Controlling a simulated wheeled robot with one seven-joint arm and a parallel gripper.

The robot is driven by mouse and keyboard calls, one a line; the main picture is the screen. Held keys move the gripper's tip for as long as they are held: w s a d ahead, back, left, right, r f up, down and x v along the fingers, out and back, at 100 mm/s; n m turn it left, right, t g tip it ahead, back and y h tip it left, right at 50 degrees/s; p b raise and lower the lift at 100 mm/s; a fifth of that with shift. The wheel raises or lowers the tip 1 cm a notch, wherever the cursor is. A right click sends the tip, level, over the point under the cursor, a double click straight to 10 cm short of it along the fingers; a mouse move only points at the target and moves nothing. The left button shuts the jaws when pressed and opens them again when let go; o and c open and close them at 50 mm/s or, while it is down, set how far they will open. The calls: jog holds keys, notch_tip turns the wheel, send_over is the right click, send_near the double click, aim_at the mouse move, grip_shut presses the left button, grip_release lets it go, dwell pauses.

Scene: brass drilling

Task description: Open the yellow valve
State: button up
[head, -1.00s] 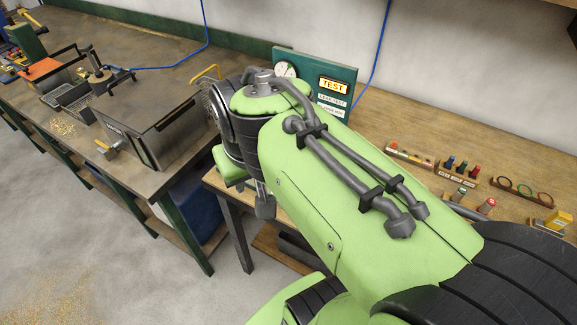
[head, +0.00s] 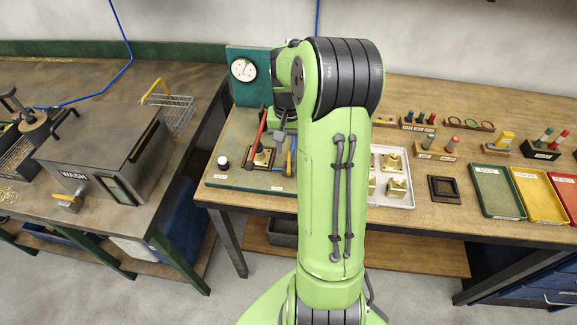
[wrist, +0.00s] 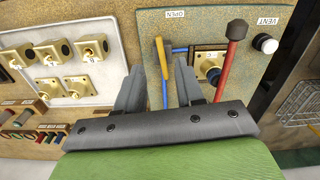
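The yellow valve handle (wrist: 161,57) stands near the OPEN label on the test board in the wrist view, with a blue bar below it. In the head view its yellow part (head: 293,144) shows just left of my arm. My gripper (wrist: 160,67) is open and empty, pointing down at the board. In the wrist view the handle appears between the two fingers; I cannot tell how far below them it is. A red lever (wrist: 228,55) stands to the right, beside a brass block (wrist: 207,66) in a fixture.
A black-and-white VENT knob (wrist: 265,43) sits at the board's corner. A pale tray of brass blocks (head: 406,198) lies right of my arm. The green gauge panel (head: 247,90) stands behind. A WASH box (head: 95,155) is on the left bench.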

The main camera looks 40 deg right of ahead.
aim_at(289, 168)
notch_tip(289, 168, down, 8)
jog(key=shift+f+b, duration=0.15)
jog(key=shift+b, duration=0.35)
grip_shut()
